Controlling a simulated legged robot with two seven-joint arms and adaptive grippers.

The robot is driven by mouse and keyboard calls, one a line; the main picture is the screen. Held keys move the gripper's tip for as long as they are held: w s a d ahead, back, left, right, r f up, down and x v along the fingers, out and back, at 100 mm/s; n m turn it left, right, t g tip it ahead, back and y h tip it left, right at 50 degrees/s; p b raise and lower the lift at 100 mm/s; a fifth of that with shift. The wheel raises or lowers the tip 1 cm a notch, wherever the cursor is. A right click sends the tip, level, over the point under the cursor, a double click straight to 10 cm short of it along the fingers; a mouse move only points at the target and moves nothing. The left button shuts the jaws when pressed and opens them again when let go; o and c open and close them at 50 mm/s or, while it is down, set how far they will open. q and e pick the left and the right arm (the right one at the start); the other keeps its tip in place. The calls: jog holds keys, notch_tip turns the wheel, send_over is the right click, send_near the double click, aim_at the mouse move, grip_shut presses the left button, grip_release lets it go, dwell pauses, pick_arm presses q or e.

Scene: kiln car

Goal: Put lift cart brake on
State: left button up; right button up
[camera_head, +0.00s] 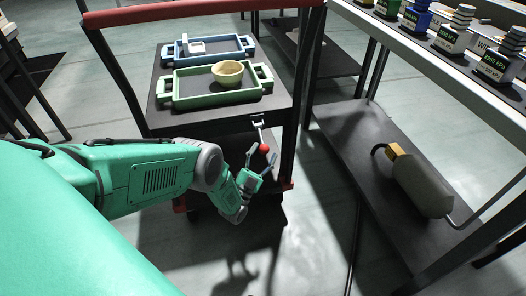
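The lift cart (215,113) has a dark deck, black posts and a red push handle at the top. A brake lever (260,130) with a red ball knob (264,148) hangs down from the deck's near edge, right of its middle. My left gripper (262,155) is just below the knob, its two fingers spread apart and pointing up, one to each side of the knob. It looks open; I cannot tell whether a finger touches the knob. My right gripper is out of view.
On the deck are a green tray (187,103) with a yellow bowl (228,73) and a blue tray (177,52) with a white block. A shelf (345,128) on the right holds a grey cylinder (421,185). Grey floor is clear in front of the cart.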

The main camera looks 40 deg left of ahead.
pick_arm(q)
jog(key=shift+a+r, duration=0.2)
jog(key=shift+s+a+f, duration=0.1)
jog(key=shift+s+f, duration=0.2)
jog(key=v, duration=1.1)
jog(key=shift+f, duration=0.15)
